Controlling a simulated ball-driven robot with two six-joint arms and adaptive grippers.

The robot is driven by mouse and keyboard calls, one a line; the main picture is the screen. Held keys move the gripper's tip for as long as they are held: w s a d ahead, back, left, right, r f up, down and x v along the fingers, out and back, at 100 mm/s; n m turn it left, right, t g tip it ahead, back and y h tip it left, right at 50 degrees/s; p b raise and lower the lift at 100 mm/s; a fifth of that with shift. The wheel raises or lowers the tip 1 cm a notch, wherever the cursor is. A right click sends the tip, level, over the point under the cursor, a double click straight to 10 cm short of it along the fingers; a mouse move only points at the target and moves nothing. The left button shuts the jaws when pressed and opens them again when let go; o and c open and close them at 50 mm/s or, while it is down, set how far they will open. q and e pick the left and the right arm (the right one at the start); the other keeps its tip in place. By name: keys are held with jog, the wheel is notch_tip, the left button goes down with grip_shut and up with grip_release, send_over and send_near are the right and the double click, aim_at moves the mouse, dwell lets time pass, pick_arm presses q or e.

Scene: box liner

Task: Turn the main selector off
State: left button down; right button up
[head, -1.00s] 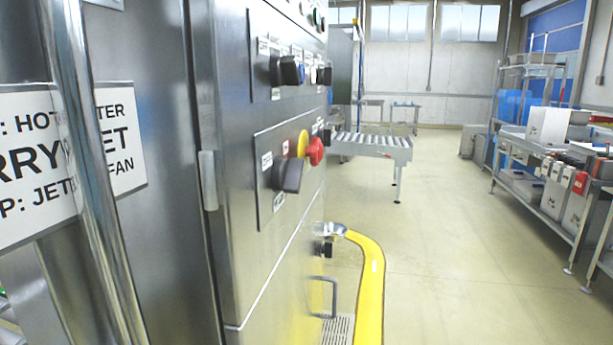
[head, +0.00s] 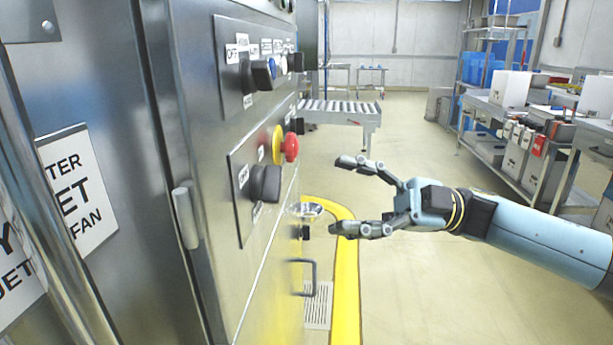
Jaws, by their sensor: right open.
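A steel control cabinet (head: 222,290) fills the left of the head view. Its lower panel carries a large black rotary knob (head: 266,184) beside a red mushroom button (head: 291,147) on a yellow ring. Its upper panel carries another black knob (head: 262,74) next to a label that seems to read OFF, and smaller switches. I cannot tell for sure which knob is the main selector. My right gripper (head: 342,196) is open and empty, to the right of the lower panel and apart from it, fingers pointing left. My left gripper is not in view.
A roller conveyor (head: 340,108) stands behind. Shelving with boxes (head: 510,90) lines the right side. The floor (head: 420,290) between is clear.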

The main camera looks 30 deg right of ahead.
aim_at(281, 182)
jog(key=p+x, duration=0.1)
jog(key=x, duration=0.6)
jog(key=shift+w+a+r+p, duration=0.15)
jog(key=shift+a+p, duration=0.15)
jog(key=shift+p, duration=0.05)
jog(key=shift+w+a, duration=0.15)
jog(key=shift+a, duration=0.2)
jog(key=shift+c, duration=0.2)
jog(key=c, duration=1.1)
jog(key=shift+c, duration=0.2)
